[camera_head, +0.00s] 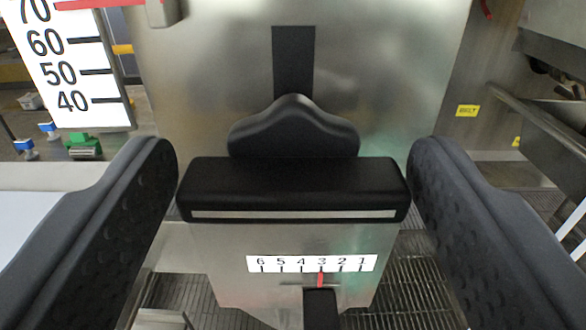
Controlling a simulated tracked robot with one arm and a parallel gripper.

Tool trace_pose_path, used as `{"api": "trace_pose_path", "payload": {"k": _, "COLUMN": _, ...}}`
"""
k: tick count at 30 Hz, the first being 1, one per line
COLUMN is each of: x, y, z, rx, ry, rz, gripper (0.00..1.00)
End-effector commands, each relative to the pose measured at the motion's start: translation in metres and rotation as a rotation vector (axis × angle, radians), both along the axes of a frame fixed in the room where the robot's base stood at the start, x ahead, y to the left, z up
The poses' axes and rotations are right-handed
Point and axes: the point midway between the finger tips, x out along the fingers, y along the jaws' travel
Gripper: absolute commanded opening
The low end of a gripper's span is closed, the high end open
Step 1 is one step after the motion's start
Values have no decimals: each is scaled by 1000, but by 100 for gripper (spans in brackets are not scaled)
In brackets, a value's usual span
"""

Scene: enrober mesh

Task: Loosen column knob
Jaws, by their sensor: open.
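The column knob (292,183) is a black bar-shaped handle with a pale stripe along its lower front edge. It sits in front of a rounded black hub (293,135) on a metal plate (220,60). My gripper (293,195) is open, with one dark padded finger at each side of the knob. A narrow gap shows between each finger and the knob's ends, so they look apart. The knob bar lies level across the picture. Whatever is behind the bar is hidden.
A white scale (68,55) with numbers 40 to 70 and a red pointer (95,4) stands upper left. A small scale (312,263) numbered 6 to 1 has a red mark near 3. A metal rail (540,125) is at right. Grating (410,280) lies below.

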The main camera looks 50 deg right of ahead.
Motion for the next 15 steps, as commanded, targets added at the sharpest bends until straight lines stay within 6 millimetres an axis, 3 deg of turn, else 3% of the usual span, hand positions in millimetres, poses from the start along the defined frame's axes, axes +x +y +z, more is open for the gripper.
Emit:
{"api": "trace_pose_path", "payload": {"k": 3, "x": 0, "y": 0, "z": 0, "rx": 0, "ry": 0, "rz": 0, "gripper": 64}}
{"api": "trace_pose_path", "payload": {"k": 6, "x": 0, "y": 1, "z": 0, "rx": 0, "ry": 0, "rz": 2, "gripper": 37}}
{"api": "trace_pose_path", "payload": {"k": 15, "x": 1, "y": 2, "z": -1, "rx": -10, "ry": 15, "rz": 3, "gripper": 35}}
